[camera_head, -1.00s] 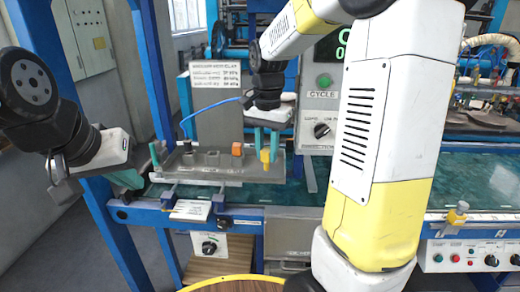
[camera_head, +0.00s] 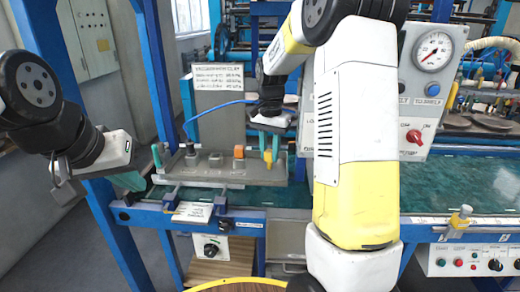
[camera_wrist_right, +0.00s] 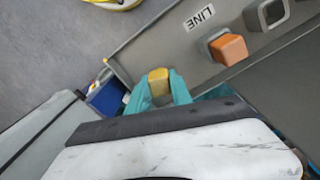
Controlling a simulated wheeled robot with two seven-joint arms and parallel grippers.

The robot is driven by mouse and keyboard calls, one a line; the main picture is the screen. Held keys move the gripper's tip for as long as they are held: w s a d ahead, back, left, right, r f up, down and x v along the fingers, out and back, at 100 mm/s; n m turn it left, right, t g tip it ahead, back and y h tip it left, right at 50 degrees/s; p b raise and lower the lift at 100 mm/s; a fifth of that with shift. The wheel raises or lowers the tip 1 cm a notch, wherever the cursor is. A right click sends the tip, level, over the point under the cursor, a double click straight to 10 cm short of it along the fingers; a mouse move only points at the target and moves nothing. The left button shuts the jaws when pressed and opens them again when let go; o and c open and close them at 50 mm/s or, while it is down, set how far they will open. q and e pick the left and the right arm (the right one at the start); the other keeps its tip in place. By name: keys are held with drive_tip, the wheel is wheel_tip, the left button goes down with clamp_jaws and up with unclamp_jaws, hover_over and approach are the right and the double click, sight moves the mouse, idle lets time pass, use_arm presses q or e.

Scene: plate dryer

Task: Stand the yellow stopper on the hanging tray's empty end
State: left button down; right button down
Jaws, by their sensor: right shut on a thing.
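The yellow stopper (camera_head: 267,157) is between the teal fingertips of my right gripper (camera_head: 269,146), which is shut on it. In the right wrist view the stopper (camera_wrist_right: 158,80) shows between the fingers (camera_wrist_right: 160,92), beside the tray's edge.
A sign (camera_head: 217,76) stands behind the tray. The control box (camera_head: 425,85) with gauge is at right. A green conveyor surface (camera_head: 455,185) stretches right. My right arm hides the middle.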

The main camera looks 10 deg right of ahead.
sight(270, 150)
drive_tip(key=shift+f, duration=0.1)
drive_tip(key=c, duration=1.2)
unclamp_jaws()
drive_tip(key=shift+o, duration=0.2)
wheel_tip(270, 150, up, 12)
